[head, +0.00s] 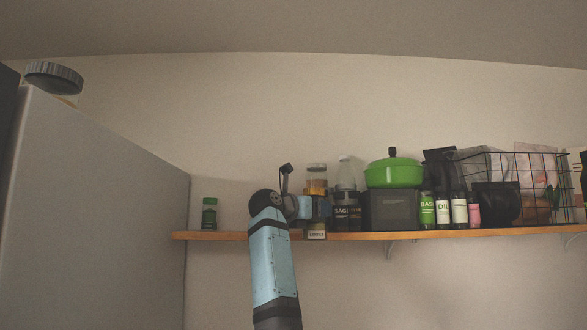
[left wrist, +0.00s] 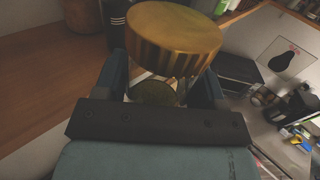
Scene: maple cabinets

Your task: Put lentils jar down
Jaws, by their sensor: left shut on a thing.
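The lentils jar has a gold ridged lid (head: 316,187) that shows just above my left gripper (head: 317,208) in the head view. Its small pale label (head: 316,235) shows below the gripper, overlapping the shelf's front edge; the print is too small to read surely. In the left wrist view the gold lid (left wrist: 173,40) stands above and between the fingers of my left gripper (left wrist: 160,90), which is shut on the jar body. The gripper hides most of the body. I cannot tell whether the jar's base touches the shelf. My right gripper is not in view.
The wooden shelf (head: 230,236) runs along the wall. A green-capped jar (head: 209,213) stands at its left, with bare shelf beside it. Dark-labelled jars (head: 347,215), a green pot (head: 393,172), bottles and a wire basket (head: 540,185) crowd the right. A tall grey cabinet side (head: 100,210) is left.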

